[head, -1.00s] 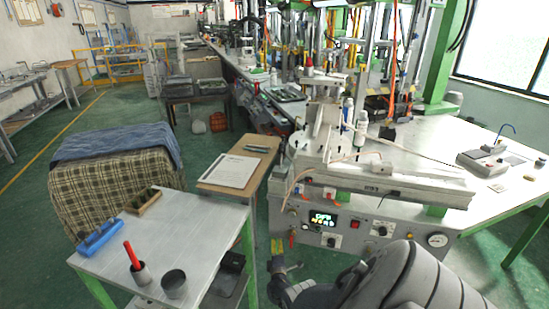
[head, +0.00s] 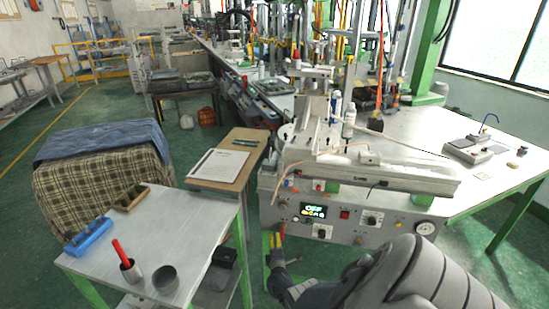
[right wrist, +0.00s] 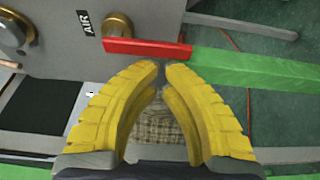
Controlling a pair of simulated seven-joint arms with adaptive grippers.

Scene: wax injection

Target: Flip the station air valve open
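The air valve has a red lever (right wrist: 146,48) and a brass body (right wrist: 118,27) beside a black AIR label (right wrist: 87,23) on the grey panel, in the right wrist view. The lever lies roughly sideways across that picture, pointing right. The red lever also shows small in the head view (head: 282,230), at the lower left of the machine's front panel. My right gripper (right wrist: 163,68) has yellow fingers with tips almost together and nothing between them. The tips are just below the lever in the wrist view; I cannot tell if they touch it. My left gripper is not in view.
The front panel (head: 340,228) has a display, knobs and a gauge (head: 425,229) right of the valve. A green table leg (right wrist: 255,70) runs close to the lever's end. A white side table (head: 190,235) with cups stands at the left.

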